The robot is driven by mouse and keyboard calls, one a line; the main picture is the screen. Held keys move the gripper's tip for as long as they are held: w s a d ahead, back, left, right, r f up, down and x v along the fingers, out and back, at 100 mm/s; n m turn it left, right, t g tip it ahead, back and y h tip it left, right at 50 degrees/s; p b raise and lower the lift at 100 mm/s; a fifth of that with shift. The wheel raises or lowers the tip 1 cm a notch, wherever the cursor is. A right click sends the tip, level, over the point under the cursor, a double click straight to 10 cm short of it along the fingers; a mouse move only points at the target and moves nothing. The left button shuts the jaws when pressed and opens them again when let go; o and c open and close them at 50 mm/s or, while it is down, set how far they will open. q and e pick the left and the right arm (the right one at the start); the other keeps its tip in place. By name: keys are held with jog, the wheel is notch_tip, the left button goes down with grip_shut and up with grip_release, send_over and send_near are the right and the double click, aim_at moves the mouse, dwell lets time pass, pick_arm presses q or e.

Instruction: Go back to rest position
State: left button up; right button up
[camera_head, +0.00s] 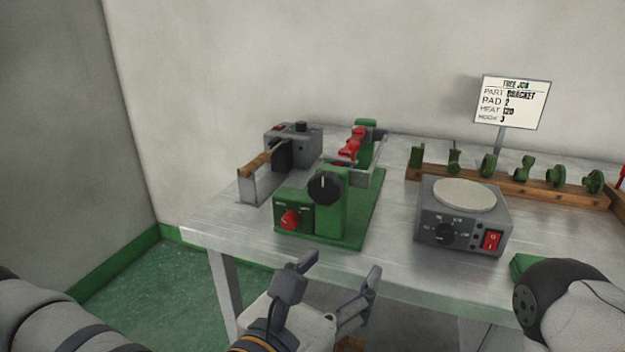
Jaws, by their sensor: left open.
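My left gripper (340,270) is at the bottom centre, in front of the table's near edge. Its two grey fingers are spread apart, and nothing shows between them. My left arm comes in from the lower left. A white and dark part of my right arm (575,305) shows at the lower right, by the table's front edge. The right gripper itself does not show.
The metal table (395,255) carries a green wax injector (345,220), a grey box with a wood-handled tool (256,164), a round-topped heater (464,195) and a wooden rack (520,187) with several green parts. A sign (512,101) stands behind. Green floor (140,280) shows left.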

pick_arm(q)
jog(key=s+f+m+g+p, duration=0.1)
jog(key=s+f+m+g, duration=1.1)
jog(key=s+f+m, duration=0.9)
jog(key=s+a+f+m+g+y, duration=0.1)
jog(key=s+a+f+m+y, duration=0.1)
jog(key=a, duration=0.6)
jog(key=s+a+f+m+g+y, duration=0.2)
jog(key=s+a+f+m+y, duration=0.1)
jog(key=s+a, duration=0.3)
jog(key=s+a+f+m+g+y, duration=0.2)
jog(key=s+a+f+m, duration=0.1)
jog(key=a, duration=0.7)
jog(key=shift+s+f+y+p, duration=0.4)
jog(key=shift+s+f, duration=0.05)
jog(key=shift+s, duration=0.65)
pick_arm(e)
jog(key=w+r+t, duration=0.1)
jog(key=w+r, duration=0.1)
jog(key=shift+w+r, duration=0.3)
